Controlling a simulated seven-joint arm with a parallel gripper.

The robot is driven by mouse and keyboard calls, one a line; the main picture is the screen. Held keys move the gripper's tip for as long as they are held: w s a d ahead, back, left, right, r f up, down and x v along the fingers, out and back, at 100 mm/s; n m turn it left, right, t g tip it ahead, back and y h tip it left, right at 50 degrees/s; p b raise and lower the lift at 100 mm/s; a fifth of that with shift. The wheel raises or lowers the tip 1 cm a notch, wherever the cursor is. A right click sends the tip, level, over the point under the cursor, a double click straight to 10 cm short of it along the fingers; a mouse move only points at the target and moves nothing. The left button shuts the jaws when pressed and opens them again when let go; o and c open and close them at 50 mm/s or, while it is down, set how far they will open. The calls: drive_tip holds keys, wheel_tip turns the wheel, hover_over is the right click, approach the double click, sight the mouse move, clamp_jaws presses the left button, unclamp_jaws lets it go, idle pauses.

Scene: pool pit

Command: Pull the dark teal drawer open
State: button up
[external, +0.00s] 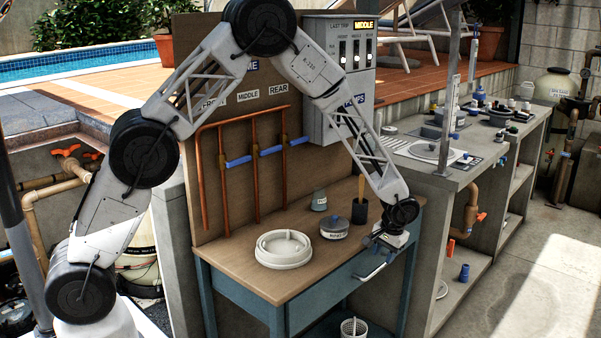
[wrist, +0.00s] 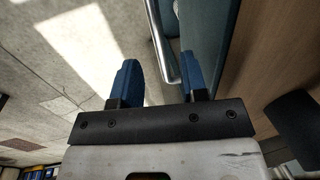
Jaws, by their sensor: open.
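The dark teal drawer (external: 336,291) is in the front of the wooden-topped workbench in the external view. Its front looks flush with the bench frame. A pale metal bar handle (external: 371,270) sits on it, and the handle (wrist: 160,42) also shows in the wrist view beside the teal front (wrist: 207,35). My gripper (external: 378,253) is at the bench's front edge, just above and by the handle. In the wrist view my gripper (wrist: 158,75) is open, with blue fingers on either side of the bar, the right one closer. Contact cannot be told.
A white bucket (external: 353,328) stands below. Concrete shelving (external: 460,220) is to the right; floor beyond it is clear.

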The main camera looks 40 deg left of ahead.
sight(380, 267)
drive_tip(key=shift+a+f, duration=0.2)
drive_tip(key=shift+f, duration=0.85)
drive_tip(key=shift+a+f, duration=0.2)
drive_tip(key=shift+f, duration=0.85)
drive_tip(key=shift+c, duration=0.3)
clamp_jaws()
